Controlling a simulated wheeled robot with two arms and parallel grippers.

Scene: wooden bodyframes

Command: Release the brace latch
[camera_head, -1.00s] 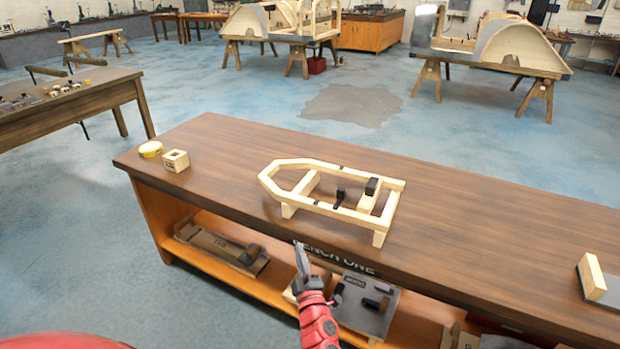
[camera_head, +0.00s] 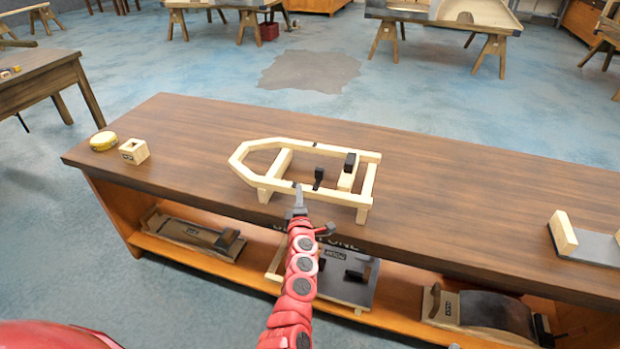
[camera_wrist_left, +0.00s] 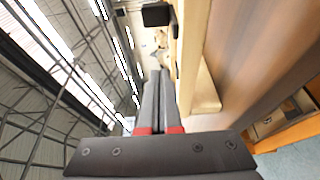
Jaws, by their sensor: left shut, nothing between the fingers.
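A pale wooden bodyframe (camera_head: 258,184) with a pointed left end stands on the dark-topped workbench (camera_head: 440,190). A black latch-like piece (camera_head: 318,178) stands upright inside it, and a black block (camera_head: 350,162) sits on its right cross-piece. I cannot tell which one is the brace latch. My left gripper (camera_head: 298,190) is shut and empty, its tip at the frame's near rail, left of the black pieces. In the left wrist view the shut fingers (camera_wrist_left: 157,95) point along a pale rail (camera_wrist_left: 193,60), with a black block (camera_wrist_left: 156,16) beyond. My right gripper does not show.
A grey board with a wooden end (camera_head: 563,233) lies at the right. The lower shelf (camera_head: 255,275) holds several fixtures.

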